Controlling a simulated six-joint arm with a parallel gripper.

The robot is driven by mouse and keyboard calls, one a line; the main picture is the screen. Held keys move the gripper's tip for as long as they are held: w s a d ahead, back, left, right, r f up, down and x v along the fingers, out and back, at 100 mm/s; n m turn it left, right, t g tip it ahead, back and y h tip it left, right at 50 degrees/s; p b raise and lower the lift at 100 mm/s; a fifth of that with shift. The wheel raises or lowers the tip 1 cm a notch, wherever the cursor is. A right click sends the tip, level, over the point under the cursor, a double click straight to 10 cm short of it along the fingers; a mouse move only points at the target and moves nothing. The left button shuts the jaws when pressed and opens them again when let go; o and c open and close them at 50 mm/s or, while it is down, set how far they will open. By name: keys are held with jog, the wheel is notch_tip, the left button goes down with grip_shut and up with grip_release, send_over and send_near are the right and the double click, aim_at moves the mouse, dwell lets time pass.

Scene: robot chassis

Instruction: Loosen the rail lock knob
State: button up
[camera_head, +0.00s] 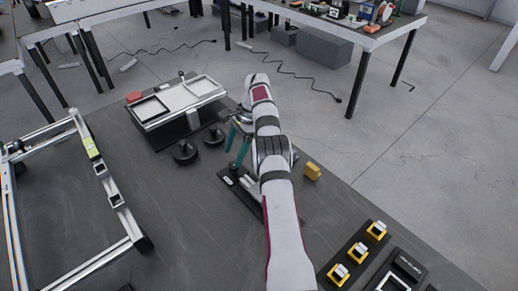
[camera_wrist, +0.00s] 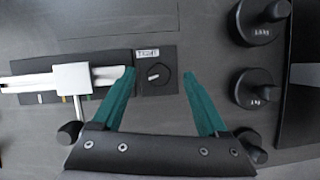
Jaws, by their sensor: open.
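A round black knob (camera_wrist: 158,75) with a pale mark on its face sits on a dark plate in the wrist view. A small white label (camera_wrist: 147,53), which seems to read "TIGHT", lies just above it. The plate adjoins a pale rail (camera_wrist: 30,82) with a white sliding block (camera_wrist: 84,78) to its left. My gripper (camera_wrist: 160,74) is open, its two teal fingers on either side of the knob in the picture; touch cannot be told. In the head view my gripper (camera_head: 235,157) is over the dark rail base (camera_head: 243,192), and I cannot make out the knob there.
A yellow block (camera_head: 312,171) lies right of my arm. An aluminium frame (camera_head: 85,150) stands at left. Yellow-black switches (camera_head: 356,252) sit at front right.

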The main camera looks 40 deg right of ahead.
jog(key=s+d+r, duration=0.6)
jog(key=s, duration=0.4)
jog(key=shift+r, duration=0.4)
jog(key=shift+w, duration=0.1)
jog(key=w+a+r+m+t, duration=0.1)
jog(key=w+r+m+t, duration=0.15)
jog(key=w+m, duration=0.3)
jog(key=shift+g+h, duration=0.25)
jog(key=shift+h, duration=0.05)
jog(key=x, duration=1.5)
jog(key=shift+w+r, duration=0.15)
jog(key=shift+w, duration=0.15)
